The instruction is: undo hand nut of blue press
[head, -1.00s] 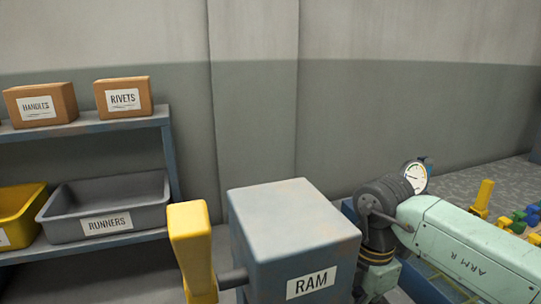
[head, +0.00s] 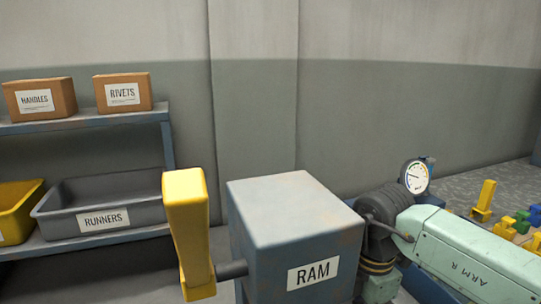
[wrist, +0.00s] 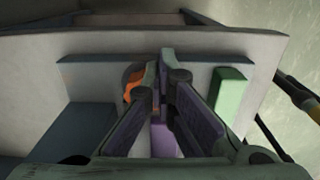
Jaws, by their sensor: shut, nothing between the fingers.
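In the head view a grey-blue block marked RAM (head: 290,215) stands at the bottom middle, with a yellow handle (head: 187,230) on its left side. My gripper (wrist: 160,64) shows in the wrist view, shut and empty, its narrow purple-lined fingers pointing away toward a pale flat surface. A partly hidden round orange part (wrist: 133,82) lies just left of the fingers; I cannot tell whether it is the hand nut or whether they touch it. The gripper is hidden in the head view, and no hand nut shows clearly there.
A pale green block (wrist: 229,92) is right of the fingers, and a dark blue-grey block (wrist: 75,130) is at left. A round gauge (head: 416,177) stands beyond my arm. A shelf (head: 90,125) with boxes and bins is at left; small coloured parts (head: 515,222) lie at far right.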

